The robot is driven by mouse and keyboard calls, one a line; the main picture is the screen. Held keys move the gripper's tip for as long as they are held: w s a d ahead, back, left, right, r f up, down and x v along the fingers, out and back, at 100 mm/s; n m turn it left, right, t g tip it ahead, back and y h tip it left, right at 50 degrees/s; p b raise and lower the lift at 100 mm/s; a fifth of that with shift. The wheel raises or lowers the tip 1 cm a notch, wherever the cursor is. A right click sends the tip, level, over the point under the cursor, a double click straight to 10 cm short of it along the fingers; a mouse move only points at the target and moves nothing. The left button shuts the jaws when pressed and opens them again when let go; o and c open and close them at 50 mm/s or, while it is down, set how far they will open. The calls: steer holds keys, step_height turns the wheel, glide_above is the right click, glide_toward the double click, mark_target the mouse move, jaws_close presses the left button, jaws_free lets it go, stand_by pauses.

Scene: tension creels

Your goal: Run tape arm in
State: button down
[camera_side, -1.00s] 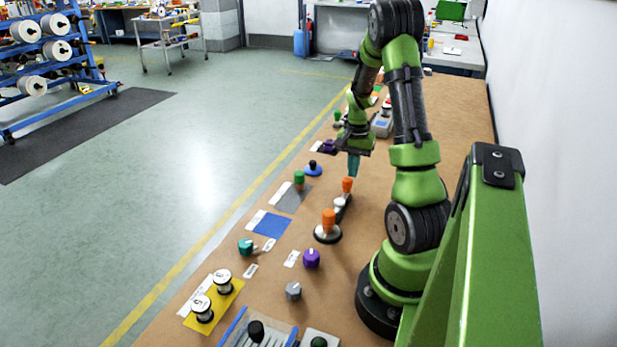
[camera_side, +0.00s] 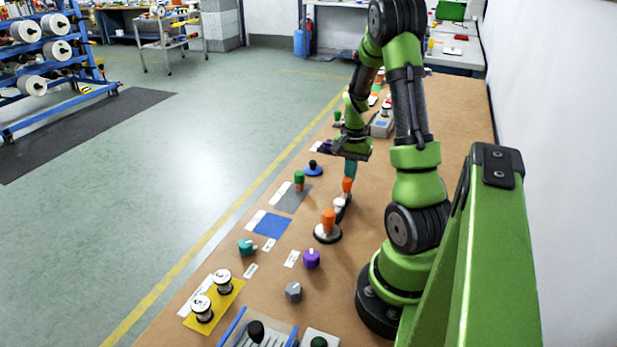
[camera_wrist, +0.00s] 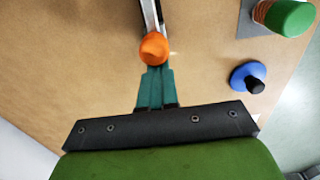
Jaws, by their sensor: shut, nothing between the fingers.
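My gripper (camera_side: 350,175) has teal fingers held together and pointing down against or just beside the knob. It also shows in the wrist view (camera_wrist: 155,70). Whether the fingers touch the knob I cannot tell.
A blue square (camera_side: 272,225), a purple knob (camera_side: 312,258) and a yellow plate of spools (camera_side: 226,303) lie nearer the camera.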

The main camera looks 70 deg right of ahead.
mark_target(347, 180)
steer(key=shift+a, duration=1.65)
steer(key=shift+d, duration=0.15)
steer(key=shift+d+r, duration=0.1)
steer(key=shift+d, duration=0.6)
steer(key=shift+r, duration=3.45)
